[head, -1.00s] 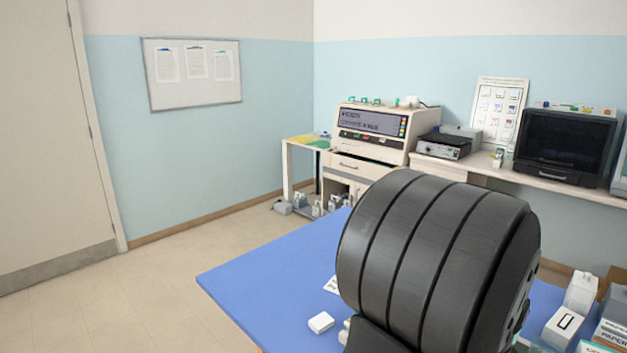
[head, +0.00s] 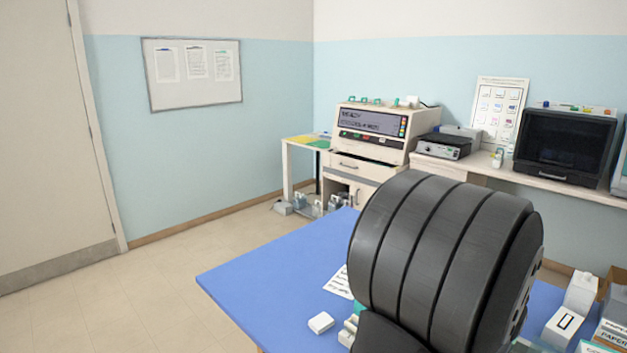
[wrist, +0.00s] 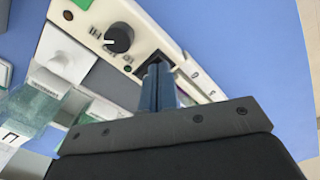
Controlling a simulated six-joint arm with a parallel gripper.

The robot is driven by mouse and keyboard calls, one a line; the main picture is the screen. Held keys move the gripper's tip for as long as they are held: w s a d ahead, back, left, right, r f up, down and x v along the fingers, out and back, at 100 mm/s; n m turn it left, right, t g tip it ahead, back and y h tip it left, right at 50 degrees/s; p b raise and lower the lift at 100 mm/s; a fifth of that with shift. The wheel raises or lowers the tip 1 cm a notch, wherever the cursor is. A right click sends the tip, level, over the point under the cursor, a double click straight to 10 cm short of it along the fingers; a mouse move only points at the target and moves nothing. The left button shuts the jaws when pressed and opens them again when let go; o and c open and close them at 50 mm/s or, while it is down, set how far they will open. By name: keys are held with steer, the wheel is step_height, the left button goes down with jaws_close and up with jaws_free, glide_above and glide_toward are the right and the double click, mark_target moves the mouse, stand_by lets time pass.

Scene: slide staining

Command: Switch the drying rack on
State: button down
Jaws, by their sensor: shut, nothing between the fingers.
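A white device panel (wrist: 75,22) crosses the upper part of the wrist view, lying on the blue table; it looks like the drying rack's control end. It carries a black round knob (wrist: 118,38) with small markings around it. To the right of the knob is a dark rectangular recess or switch (wrist: 150,62). My gripper (wrist: 158,72) is shut and empty, its fingertips at this dark recess and overlapping its lower edge in view. I cannot tell whether they touch it. The switch's position is hidden. In the head view my arm covers the gripper and most of the device.
Slides or labelled clear pieces (wrist: 50,95) lie left of the fingers in the wrist view. A small white block (head: 321,322) and a printed sheet (head: 339,283) lie on the blue table (head: 262,265). White boxes (head: 562,327) crowd its right side. The table's left part is clear.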

steer(key=shift+f, duration=0.2)
steer(key=shift+r, duration=3.55)
steer(key=shift+f, duration=0.15)
